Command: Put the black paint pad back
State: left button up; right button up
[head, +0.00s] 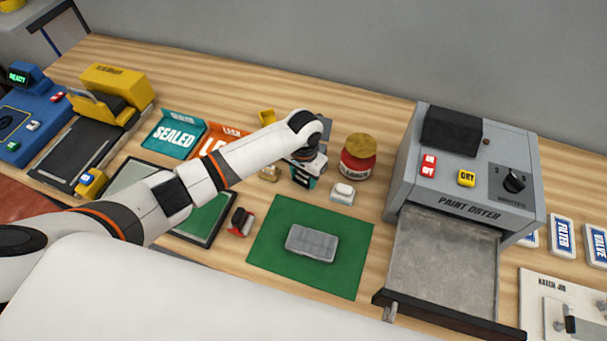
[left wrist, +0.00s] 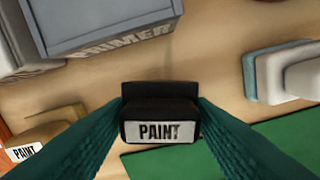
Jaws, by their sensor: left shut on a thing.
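The black paint pad (left wrist: 160,132), a black block with a white PAINT label, sits between the teal fingers of my left gripper (left wrist: 160,108) in the left wrist view. The fingers are shut on its two sides. In the head view my left gripper (head: 303,178) points down at the middle of the bench, behind the green mat (head: 270,225); the pad is mostly hidden there. I cannot tell whether the pad touches the bench. My right gripper is not in view.
A grey PRIMER container (left wrist: 100,25) is close by in the left wrist view. A red jar (head: 358,160) and small white block (head: 342,192) stand right of the gripper. A red-and-black piece (head: 240,222) lies left of the mat. The paint dryer (head: 462,170) has its drawer out.

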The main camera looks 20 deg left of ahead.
pick_arm(q)
jog(key=shift+f, duration=0.5)
jog(key=o, duration=1.6)
jog(key=shift+o, duration=0.2)
jog(key=shift+r+p, duration=4)
jog(key=shift+p, duration=0.4)
